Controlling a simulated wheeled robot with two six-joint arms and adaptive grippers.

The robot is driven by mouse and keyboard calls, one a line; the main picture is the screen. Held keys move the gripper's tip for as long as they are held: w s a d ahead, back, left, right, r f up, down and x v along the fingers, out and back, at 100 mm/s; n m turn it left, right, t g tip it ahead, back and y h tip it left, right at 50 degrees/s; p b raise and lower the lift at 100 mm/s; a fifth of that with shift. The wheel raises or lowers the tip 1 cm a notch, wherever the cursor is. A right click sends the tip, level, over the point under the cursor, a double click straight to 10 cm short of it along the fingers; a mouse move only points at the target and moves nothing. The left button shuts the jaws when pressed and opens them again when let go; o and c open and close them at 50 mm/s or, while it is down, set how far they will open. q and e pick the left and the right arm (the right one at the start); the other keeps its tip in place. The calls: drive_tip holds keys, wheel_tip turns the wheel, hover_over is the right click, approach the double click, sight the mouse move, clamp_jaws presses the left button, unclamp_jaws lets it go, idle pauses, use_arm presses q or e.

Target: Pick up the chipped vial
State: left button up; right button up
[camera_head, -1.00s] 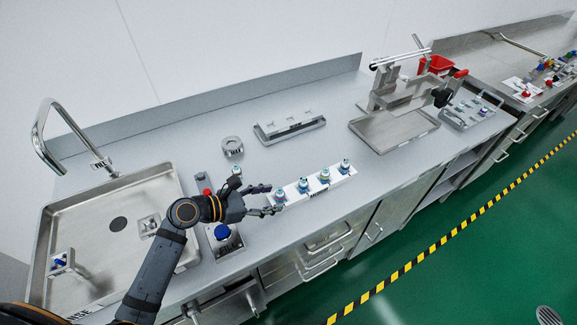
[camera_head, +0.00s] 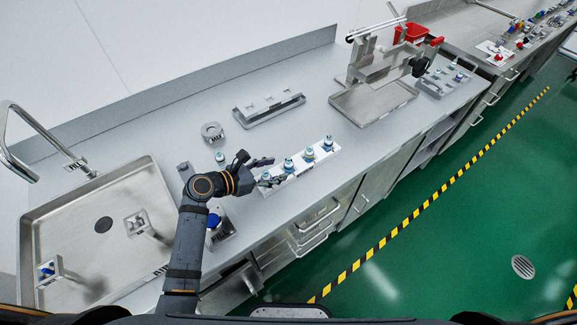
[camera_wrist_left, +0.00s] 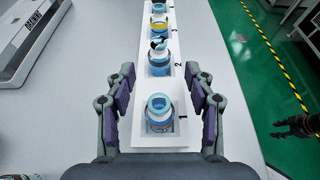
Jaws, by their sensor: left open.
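Several blue-rimmed vials stand upright in a white numbered rack (camera_wrist_left: 158,142). Slot 1 holds a vial (camera_wrist_left: 159,112), slot 2 a vial (camera_wrist_left: 159,58) with a dark mark at its top; farther vials (camera_head: 309,155) (camera_head: 328,143) follow. My left gripper (camera_head: 268,171) is at the near end of the rack. In the left wrist view its fingers (camera_wrist_left: 160,84) are open on both sides of the slot 1 vial, apart from it. A dark hand-like shape (camera_wrist_left: 298,126), probably my right gripper, shows at the right edge.
A lone vial (camera_head: 220,158) stands on the counter near a round grey holder (camera_head: 213,132). A grey draining rack (camera_head: 269,107) lies behind. A sink (camera_head: 75,240) is at left, a blue-topped device (camera_head: 216,219) beside my arm. A metal tray (camera_head: 372,108) stands farther right.

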sight(285, 166)
use_arm(q)
drive_tip(key=x, duration=0.5)
drive_tip(key=shift+r, duration=0.15)
drive_tip(key=shift+a, duration=0.15)
drive_tip(key=shift+c, duration=1)
drive_tip(key=c, duration=0.9)
